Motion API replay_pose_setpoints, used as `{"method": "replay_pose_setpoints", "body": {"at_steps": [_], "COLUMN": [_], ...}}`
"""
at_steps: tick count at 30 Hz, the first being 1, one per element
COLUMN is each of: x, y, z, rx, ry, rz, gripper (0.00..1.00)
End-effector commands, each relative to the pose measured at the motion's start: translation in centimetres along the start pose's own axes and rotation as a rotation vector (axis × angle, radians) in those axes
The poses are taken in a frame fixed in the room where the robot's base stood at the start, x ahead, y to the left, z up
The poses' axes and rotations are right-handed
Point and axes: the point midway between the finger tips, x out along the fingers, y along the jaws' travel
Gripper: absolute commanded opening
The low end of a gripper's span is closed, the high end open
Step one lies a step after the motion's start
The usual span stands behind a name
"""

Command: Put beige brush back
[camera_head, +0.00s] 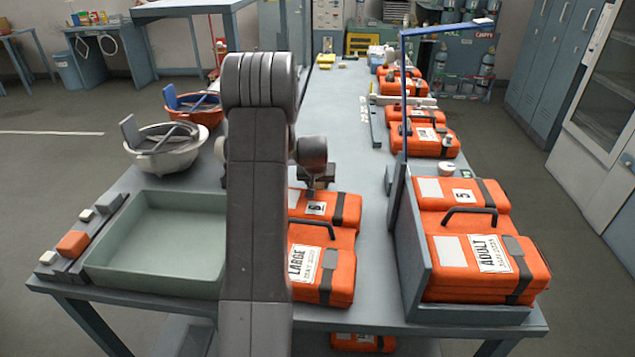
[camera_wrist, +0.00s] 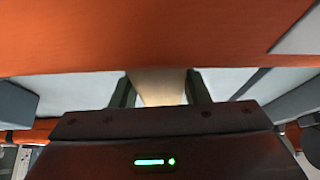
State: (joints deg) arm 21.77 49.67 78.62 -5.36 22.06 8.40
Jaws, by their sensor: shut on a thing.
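My gripper (camera_wrist: 161,78) is shut on a beige piece (camera_wrist: 161,90), which fills the gap between its two dark fingers in the wrist view. It is likely the beige brush; only a short, plain part of it shows. In the head view my gripper (camera_head: 317,176) is low over the table behind the large orange cases, partly hidden by my arm. The held piece cannot be made out there. A broad orange surface (camera_wrist: 150,35) lies close across the top of the wrist view, with pale grey surface beyond the fingers.
Orange cases (camera_head: 335,270) stand beside my arm, and more (camera_head: 485,262) sit in a rack at right. A green tray (camera_head: 160,236) is at front left. A white bowl (camera_head: 165,157) and an orange bowl (camera_head: 205,117) hold grey and blue items. The table middle (camera_head: 345,100) is clear.

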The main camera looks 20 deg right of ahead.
Motion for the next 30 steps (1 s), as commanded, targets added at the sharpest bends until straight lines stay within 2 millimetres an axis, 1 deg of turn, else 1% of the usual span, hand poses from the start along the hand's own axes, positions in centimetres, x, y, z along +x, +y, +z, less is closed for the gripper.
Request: {"method": "replay_pose_setpoints", "body": {"at_steps": [6,7,10,18,23,26,30], "x": [0.3,0.3,0.2,0.2,-0.4,-1.7,-4.1], "y": [0.0,0.0,0.0,0.0,0.0,0.0,0.0], "z": [0.1,0.1,0.1,0.1,-0.1,-0.2,-0.1], "rx": [0.001,0.001,0.001,0.001,0.001,0.001,0.001], "ry": [0.001,0.001,0.000,0.000,0.002,0.004,0.005], "rz": [0.000,0.000,0.000,0.000,0.000,-0.001,-0.001], "gripper": [0.17,0.43,0.63,0.63,0.63,0.63,0.63]}}
